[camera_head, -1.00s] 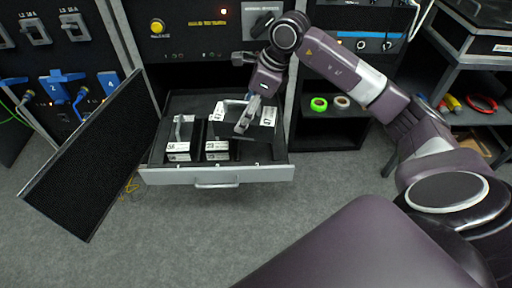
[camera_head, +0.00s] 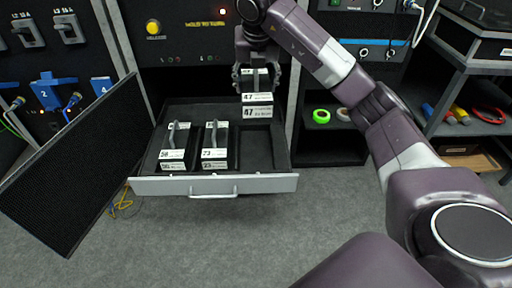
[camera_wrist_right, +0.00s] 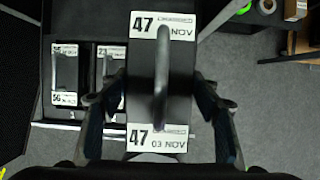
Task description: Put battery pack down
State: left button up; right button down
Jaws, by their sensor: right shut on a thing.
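The battery pack (camera_head: 257,108) is a black box with white labels reading 47. My right gripper (camera_head: 257,76) is shut on it and holds it above the back right of the open drawer. In the right wrist view the battery pack (camera_wrist_right: 160,85) fills the middle, its handle running between the fingers of my right gripper (camera_wrist_right: 160,115). The drawer (camera_head: 215,185) has an empty right compartment (camera_head: 257,150). My left gripper is not in view.
A black mesh panel (camera_head: 70,165) stands open at the drawer's left. A shelf at the right of the drawer holds a green tape roll (camera_head: 321,116). A rack (camera_head: 470,75) with a red ring stands further right. Grey floor lies clear in front.

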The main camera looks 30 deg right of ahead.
jog(key=shift+f, duration=0.35)
notch_tip(320, 180, down, 5)
jog(key=shift+f+b, duration=0.2)
jog(key=shift+b, duration=0.5)
notch_tip(320, 180, down, 13)
jog(key=b, duration=0.2)
jog(key=shift+b, duration=0.3)
jog(key=shift+f, duration=0.25)
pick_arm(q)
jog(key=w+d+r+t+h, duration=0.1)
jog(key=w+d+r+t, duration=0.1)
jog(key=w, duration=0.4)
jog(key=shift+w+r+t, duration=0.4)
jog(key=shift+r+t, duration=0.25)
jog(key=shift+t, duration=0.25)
pick_arm(e)
jog(key=c, duration=0.7)
grip_release()
jog(key=shift+f, duration=0.1)
jog(key=shift+s, duration=0.1)
